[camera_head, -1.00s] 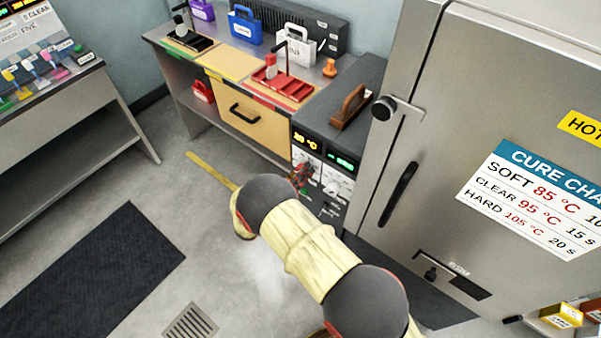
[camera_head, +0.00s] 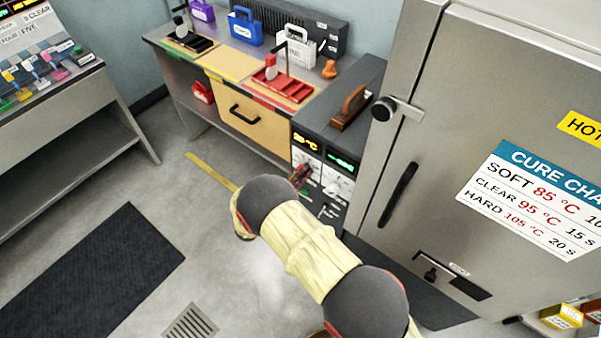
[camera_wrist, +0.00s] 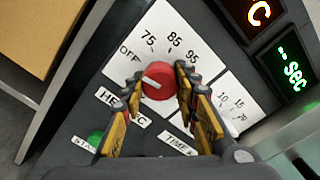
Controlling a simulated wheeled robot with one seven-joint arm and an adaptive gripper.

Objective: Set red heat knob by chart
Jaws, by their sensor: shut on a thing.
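The red heat knob (camera_wrist: 158,80) sits on a white dial plate (camera_wrist: 160,30) marked OFF, 75, 85 and 95 in the wrist view. My gripper (camera_wrist: 158,88) has one finger on each side of the knob and is shut on it. A pale mark shows on the knob's face, but I cannot tell surely which label it points to. In the head view my gripper (camera_head: 300,176) is small at the control panel (camera_head: 335,185). The cure chart (camera_head: 535,200) on the steel door reads SOFT 85 °C, CLEAR 95 °C, HARD 105 °C.
An orange temperature display (camera_wrist: 260,12) and a green seconds display (camera_wrist: 292,68) are beside the dials. A green button (camera_wrist: 96,137) lies lower left of the knob. The time dial (camera_wrist: 230,105) is partly behind my right finger. A board at the left (camera_head: 40,35) shows CLEAR.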

